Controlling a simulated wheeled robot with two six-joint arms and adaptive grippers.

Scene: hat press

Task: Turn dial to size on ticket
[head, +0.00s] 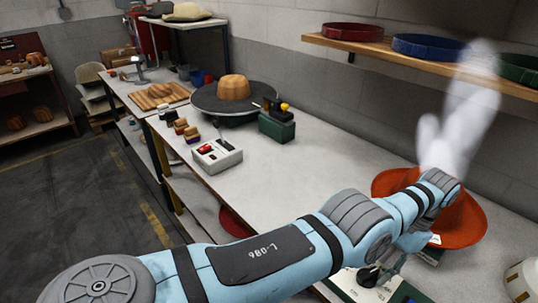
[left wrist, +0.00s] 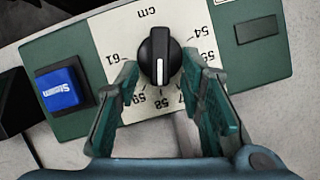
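The black dial knob (left wrist: 159,58) sits on a cream scale plate (left wrist: 112,35) marked in cm, on a green panel (left wrist: 70,55). Its white pointer line faces down in the left wrist view, near the 58 mark. My left gripper (left wrist: 168,80) is open, with one green finger on each side of the knob; I cannot tell whether either touches. In the head view the knob (head: 368,275) shows below my left forearm, beside the gripper (head: 388,268). A small white ticket (head: 435,239) shows by the orange hat (head: 465,222); its writing is unreadable. My right gripper is not in view.
A blue Steam button (left wrist: 58,88) is left of the dial in the left wrist view. White steam (head: 462,115) rises over the hat. A switch box (head: 216,155) stands on the bench (head: 290,180). A shelf (head: 400,54) with coloured bands is on the wall.

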